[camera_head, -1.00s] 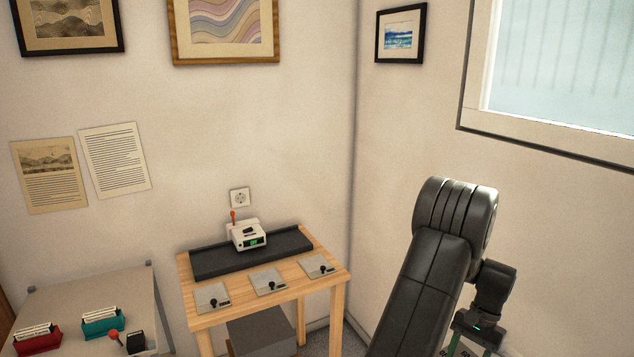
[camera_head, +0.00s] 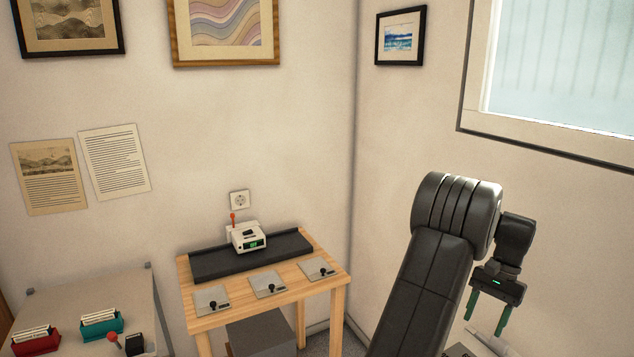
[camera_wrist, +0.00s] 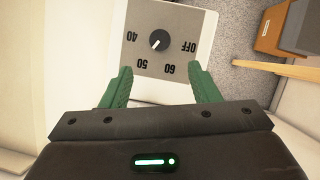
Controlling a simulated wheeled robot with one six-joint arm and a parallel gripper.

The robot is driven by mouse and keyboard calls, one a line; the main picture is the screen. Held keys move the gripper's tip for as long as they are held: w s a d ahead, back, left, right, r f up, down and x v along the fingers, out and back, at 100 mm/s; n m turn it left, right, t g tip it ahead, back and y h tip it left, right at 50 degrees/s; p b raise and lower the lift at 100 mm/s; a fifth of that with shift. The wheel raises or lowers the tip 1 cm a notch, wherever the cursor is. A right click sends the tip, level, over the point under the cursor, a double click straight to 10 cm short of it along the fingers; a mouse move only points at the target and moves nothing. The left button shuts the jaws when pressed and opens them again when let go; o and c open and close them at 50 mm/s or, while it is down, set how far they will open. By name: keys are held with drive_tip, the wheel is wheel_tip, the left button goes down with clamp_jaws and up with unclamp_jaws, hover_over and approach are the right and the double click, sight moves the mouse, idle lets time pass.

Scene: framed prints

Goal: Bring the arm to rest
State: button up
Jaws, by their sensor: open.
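My gripper (camera_head: 487,317) is at the lower right in the head view, pointing down, with its two green fingers apart and nothing between them. In the wrist view my gripper (camera_wrist: 160,85) shows its fingers spread. Beyond them is a pale box with a grey dial panel (camera_wrist: 166,42), marked 40, 50, 60 and OFF, with a black knob (camera_wrist: 159,40). The knob's white mark points toward the lower left, near 50. I cannot tell the exact gap between the fingertips and the panel.
A grey table (camera_head: 80,290) at left holds red and teal card boxes. Framed prints hang on the walls. Air around my arm looks clear.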

drive_tip(key=x, duration=1.1)
drive_tip(key=shift+s+a+f+p, duration=0.2)
drive_tip(key=shift+f+p, duration=0.05)
drive_tip(key=shift+p, duration=0.15)
drive_tip(key=shift+w+f+n, duration=0.1)
drive_tip(key=shift+n, duration=0.4)
drive_tip(key=n, duration=0.2)
drive_tip(key=n+g+h, duration=0.1)
drive_tip(key=n, duration=0.1)
drive_tip(key=shift+a+n+h+b, duration=0.15)
drive_tip(key=shift+n+h+b, duration=0.15)
drive_tip(key=shift+b, duration=0.05)
drive_tip(key=n+h, duration=0.1)
drive_tip(key=n, duration=0.1)
drive_tip(key=n+h+b, duration=0.1)
drive_tip(key=n, duration=0.2)
drive_tip(key=shift+a+n+g, duration=0.15)
drive_tip(key=shift+n+g, duration=0.15)
drive_tip(key=n+h+b, duration=0.1)
drive_tip(key=n, duration=0.2)
drive_tip(key=n+t+h+b, duration=0.1)
drive_tip(key=n+b, duration=0.1)
drive_tip(key=n, duration=0.1)
drive_tip(key=shift+a+f+n+h, duration=0.1)
drive_tip(key=shift+a+n+h, duration=0.05)
drive_tip(key=shift+n+h, duration=0.15)
drive_tip(key=n+t+b, duration=0.1)
drive_tip(key=n, duration=0.3)
drive_tip(key=shift+h, duration=0.4)
